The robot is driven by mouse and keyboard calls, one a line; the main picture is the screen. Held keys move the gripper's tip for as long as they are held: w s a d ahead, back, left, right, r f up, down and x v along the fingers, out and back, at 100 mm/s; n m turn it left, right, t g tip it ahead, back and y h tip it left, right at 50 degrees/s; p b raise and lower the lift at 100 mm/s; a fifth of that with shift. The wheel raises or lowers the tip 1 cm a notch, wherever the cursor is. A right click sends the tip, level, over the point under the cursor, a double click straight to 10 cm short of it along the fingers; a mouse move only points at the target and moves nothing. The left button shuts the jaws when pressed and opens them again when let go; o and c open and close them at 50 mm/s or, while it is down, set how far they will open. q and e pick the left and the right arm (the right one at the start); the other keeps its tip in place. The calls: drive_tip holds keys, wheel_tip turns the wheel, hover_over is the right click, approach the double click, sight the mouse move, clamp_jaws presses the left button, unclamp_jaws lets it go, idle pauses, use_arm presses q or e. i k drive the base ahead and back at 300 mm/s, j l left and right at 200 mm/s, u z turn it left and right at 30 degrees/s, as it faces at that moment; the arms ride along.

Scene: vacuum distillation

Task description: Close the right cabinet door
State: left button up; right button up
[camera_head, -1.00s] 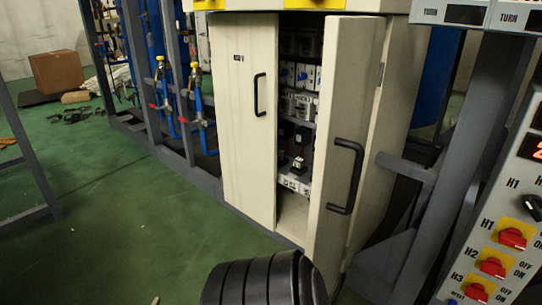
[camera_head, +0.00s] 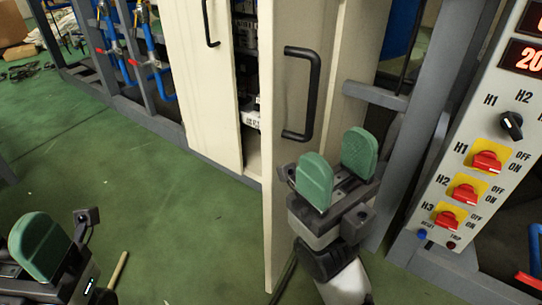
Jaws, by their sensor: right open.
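The right cabinet door (camera_head: 332,30) is cream with a black handle (camera_head: 316,95). It stands ajar, swung outward, with a dark gap showing shelves between it and the left cabinet door (camera_head: 190,85). My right gripper (camera_head: 337,168) is open and empty, its two green pads spread apart. It is just below the handle, in front of the door's lower part; I cannot tell whether it touches the door. My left gripper (camera_head: 40,248) is at the bottom left, away from the cabinet. Only one green pad shows clearly, so its opening is unclear.
A control panel (camera_head: 480,130) with red switches stands close on the right. A grey metal frame (camera_head: 425,120) is between it and the cabinet. Blue pipes (camera_head: 140,50) stand left of the cabinet. The green floor (camera_head: 110,175) in front is largely clear.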

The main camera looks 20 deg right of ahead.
sight(296, 38)
drive_tip(key=z, duration=0.8)
